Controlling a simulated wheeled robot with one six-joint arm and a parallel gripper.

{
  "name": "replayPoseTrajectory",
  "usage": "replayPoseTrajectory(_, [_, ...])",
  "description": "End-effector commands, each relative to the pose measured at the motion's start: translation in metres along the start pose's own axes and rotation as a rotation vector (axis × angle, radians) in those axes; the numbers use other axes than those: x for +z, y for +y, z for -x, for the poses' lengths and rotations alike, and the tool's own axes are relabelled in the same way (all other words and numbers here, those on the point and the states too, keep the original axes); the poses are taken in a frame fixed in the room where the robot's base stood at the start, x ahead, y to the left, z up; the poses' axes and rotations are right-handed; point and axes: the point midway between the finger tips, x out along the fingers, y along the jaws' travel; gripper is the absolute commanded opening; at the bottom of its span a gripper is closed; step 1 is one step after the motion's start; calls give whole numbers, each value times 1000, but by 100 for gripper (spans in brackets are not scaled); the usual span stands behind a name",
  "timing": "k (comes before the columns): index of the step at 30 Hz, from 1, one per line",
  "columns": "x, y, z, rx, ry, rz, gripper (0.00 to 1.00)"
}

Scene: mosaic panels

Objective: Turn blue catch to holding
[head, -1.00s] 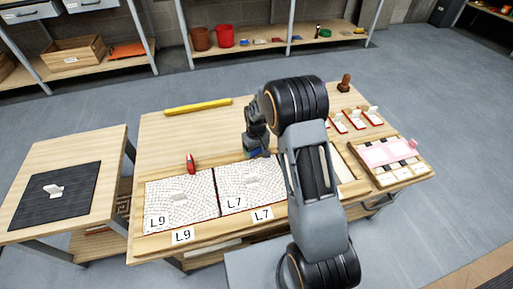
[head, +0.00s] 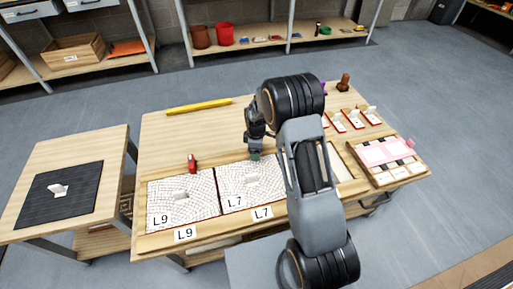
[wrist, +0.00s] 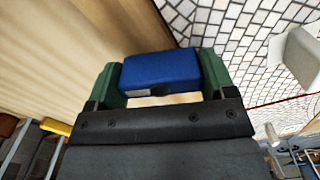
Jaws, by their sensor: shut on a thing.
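The blue catch (wrist: 160,74) sits between the two green fingers of my gripper (wrist: 161,80) in the wrist view, with a finger against each end. The gripper is shut on it. In the head view my gripper (head: 255,156) points down at the back edge of the L7 mosaic panel (head: 235,203); the blue catch is hidden there behind the fingers. In the wrist view the white tiles of a panel (wrist: 235,38) lie beside the catch, and bare wood lies on its other side. A red catch (head: 193,163) stands at the back edge of the L9 panel (head: 182,212).
A yellow bar (head: 198,106) lies at the back of the bench. Small red-edged trays (head: 354,119) and a pink panel (head: 386,151) are at the right. A side table (head: 110,152) stands left.

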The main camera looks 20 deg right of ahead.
Motion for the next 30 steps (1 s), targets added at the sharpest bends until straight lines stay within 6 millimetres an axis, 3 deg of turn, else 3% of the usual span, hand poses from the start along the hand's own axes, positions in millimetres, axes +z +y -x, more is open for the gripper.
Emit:
replayPoseTrajectory(15, [0, 0, 1, 1, 1, 311, 53])
replayPoseTrajectory(30, [0, 0, 1, 1, 1, 370, 53])
